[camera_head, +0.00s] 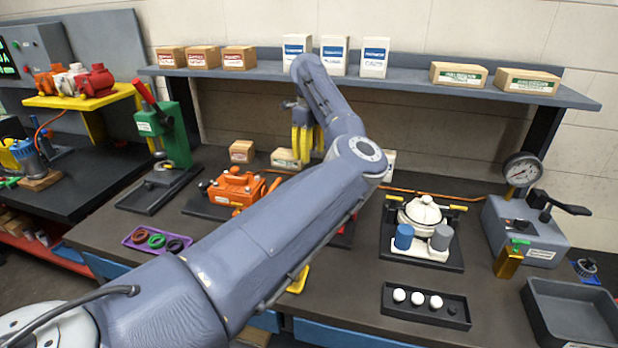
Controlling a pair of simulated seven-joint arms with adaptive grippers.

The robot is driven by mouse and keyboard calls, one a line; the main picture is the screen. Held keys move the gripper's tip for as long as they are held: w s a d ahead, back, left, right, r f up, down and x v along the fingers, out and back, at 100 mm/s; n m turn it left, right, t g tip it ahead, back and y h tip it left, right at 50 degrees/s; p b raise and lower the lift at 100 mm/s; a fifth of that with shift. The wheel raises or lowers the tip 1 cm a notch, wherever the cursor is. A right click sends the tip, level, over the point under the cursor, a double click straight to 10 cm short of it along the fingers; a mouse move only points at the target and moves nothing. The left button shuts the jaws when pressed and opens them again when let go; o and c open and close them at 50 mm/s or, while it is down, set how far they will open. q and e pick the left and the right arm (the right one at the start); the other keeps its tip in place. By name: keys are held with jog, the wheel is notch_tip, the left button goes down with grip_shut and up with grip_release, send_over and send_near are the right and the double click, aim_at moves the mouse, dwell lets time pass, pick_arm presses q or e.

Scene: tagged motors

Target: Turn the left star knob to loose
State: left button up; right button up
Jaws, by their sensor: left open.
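My left gripper (305,148) shows its yellow fingers beyond my raised forearm, above the back of the bench. It is open, and I see nothing held in it. My arm crosses the middle of the view and hides part of the bench. I cannot clearly make out the left star knob. A white motor (425,213) sits in a dark fixture right of my arm, with yellow bars at its sides. An orange motor unit (236,187) stands on a dark plate left of my arm. My right gripper is not in view.
A green press (176,135) stands at the left. A purple tray (157,239) holds coloured rings. A black tray (425,314) holds white balls at the front. A gauge unit (525,228) and a grey bin (575,318) are at the right. A shelf (410,84) with boxes runs behind.

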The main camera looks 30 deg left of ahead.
pick_arm(q)
notch_tip(320, 180, down, 9)
jog(key=shift+f, duration=0.1)
dwell(0.4)
grip_shut()
dwell(0.4)
